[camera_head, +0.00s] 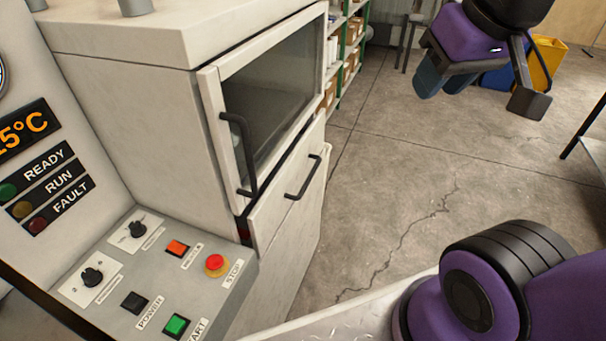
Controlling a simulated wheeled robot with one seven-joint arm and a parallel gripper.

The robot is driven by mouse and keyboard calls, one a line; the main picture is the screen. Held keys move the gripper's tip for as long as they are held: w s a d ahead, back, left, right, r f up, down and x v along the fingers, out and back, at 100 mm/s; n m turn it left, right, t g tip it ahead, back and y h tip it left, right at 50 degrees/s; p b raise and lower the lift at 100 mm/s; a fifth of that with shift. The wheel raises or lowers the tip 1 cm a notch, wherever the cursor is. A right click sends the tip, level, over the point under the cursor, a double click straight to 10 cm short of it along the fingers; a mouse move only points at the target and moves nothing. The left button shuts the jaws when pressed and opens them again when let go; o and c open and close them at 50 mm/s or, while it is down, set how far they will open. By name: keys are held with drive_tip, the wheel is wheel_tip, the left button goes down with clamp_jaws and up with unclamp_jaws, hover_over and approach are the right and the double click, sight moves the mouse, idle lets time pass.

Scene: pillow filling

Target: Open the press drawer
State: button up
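The press (140,110) is a large off-white cabinet at the left. A glass-windowed door (209,100) with a long dark bar handle (240,155) fills its upper front. Below it is the drawer (285,215), a pale panel with a shorter dark bar handle (303,178). A narrow dark gap runs along the drawer's top edge; I cannot tell whether it is fully shut. My gripper (482,92) is at the upper right, well apart from the drawer handle. Its fingers are spread, with nothing seen between them.
A control panel (150,285) with buttons and a red stop knob (215,264) juts out at the lower left. Open concrete floor (400,190) lies right of the press. Shelves (343,50) stand behind it, a yellow bin (548,58) at the back, a table edge (592,150) at far right.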

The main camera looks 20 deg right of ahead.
drive_tip(key=w+a+f+n+g+y, duration=0.1)
drive_tip(key=w+a+f+g+y, duration=0.2)
drive_tip(key=w+f+g+y, duration=1.2)
drive_tip(key=w+d+f+m+t+y, duration=0.1)
drive_tip(key=w+d+f+m+t, duration=0.1)
drive_tip(key=w+f+t, duration=0.6)
drive_tip(key=w+d+f+m+t+y, duration=0.1)
drive_tip(key=w+f+t, duration=0.35)
drive_tip(key=f, duration=0.65)
drive_tip(key=m+t+h, duration=0.2)
drive_tip(key=m+t, duration=0.4)
drive_tip(key=t, duration=0.5)
approach(310, 174)
drive_tip(key=x, duration=0.9)
drive_tip(key=shift+w+a+f, duration=0.25)
drive_tip(key=shift+a+f, duration=0.05)
drive_tip(key=shift+a, duration=0.05)
clamp_jaws()
